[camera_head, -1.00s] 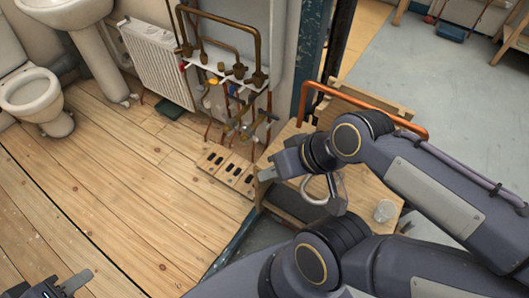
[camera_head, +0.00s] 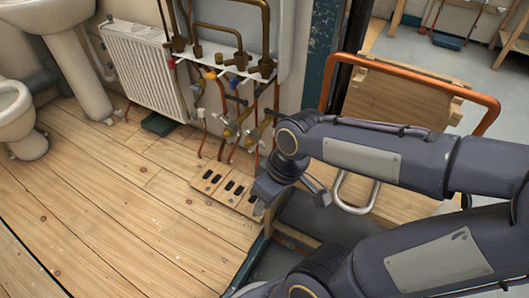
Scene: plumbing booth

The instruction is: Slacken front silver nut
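The pipe assembly (camera_head: 232,62) stands against the wall at upper middle, with brass fittings on a white manifold plate. Below the plate are several valves and silver-looking fittings (camera_head: 229,131) on thin pipes. The front silver nut is too small to pick out for sure among them. My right gripper (camera_head: 264,203) hangs from the arm at the picture's middle, below and right of these fittings and apart from them. Its fingers are small and partly hidden, so I cannot tell whether they are open. My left gripper is out of view.
A slotted wooden board (camera_head: 229,190) lies on the floor below the pipes. A radiator (camera_head: 146,70), a sink (camera_head: 47,15) and a toilet (camera_head: 18,115) are at left.

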